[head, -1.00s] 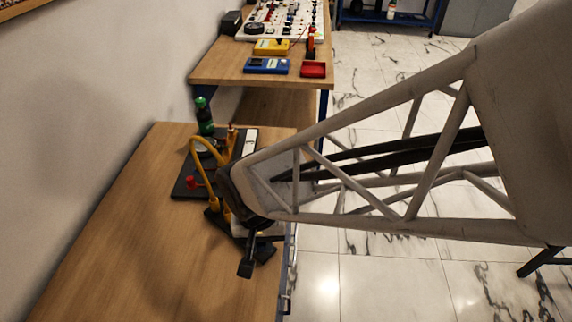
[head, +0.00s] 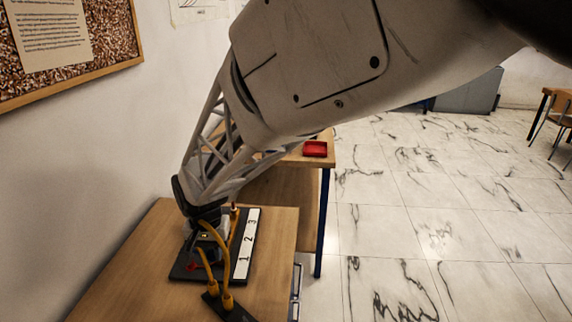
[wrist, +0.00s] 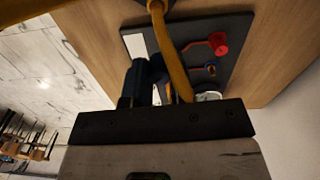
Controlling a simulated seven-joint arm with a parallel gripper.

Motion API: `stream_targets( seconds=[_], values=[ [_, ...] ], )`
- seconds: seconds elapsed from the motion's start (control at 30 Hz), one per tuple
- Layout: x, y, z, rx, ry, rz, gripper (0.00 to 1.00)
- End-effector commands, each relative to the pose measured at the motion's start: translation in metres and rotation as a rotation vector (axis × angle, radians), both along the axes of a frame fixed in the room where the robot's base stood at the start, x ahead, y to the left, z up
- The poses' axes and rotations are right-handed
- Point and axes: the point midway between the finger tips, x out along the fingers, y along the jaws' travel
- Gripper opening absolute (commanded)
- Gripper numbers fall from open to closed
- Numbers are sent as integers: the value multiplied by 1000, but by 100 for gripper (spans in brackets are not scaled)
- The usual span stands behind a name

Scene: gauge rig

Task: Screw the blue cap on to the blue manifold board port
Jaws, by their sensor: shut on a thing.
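The manifold board (head: 186,273) is a dark plate on the near bench, with a white strip (head: 246,243) numbered 1, 2, 3. My gripper (head: 206,244) is over the board. In the wrist view its dark fingers (wrist: 145,76) are close together over the board, left of the blue part. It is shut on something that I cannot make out. No blue cap can be identified.
A yellow hose (head: 214,235) loops beside my gripper to a black bracket (head: 229,309) at the bench front. It crosses the wrist view beside the fingers. A white round part (wrist: 208,96) is partly hidden. A wall stands left; a red tray (head: 315,149) lies on the farther bench.

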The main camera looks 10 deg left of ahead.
Motion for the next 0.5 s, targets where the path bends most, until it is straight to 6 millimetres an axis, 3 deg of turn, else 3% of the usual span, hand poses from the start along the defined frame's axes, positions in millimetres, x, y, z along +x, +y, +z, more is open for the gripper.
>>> stream_targets(
  seconds=[0.5],
  values=[
    [83, 73, -8, 0, 0, -30, 0]
  ],
)
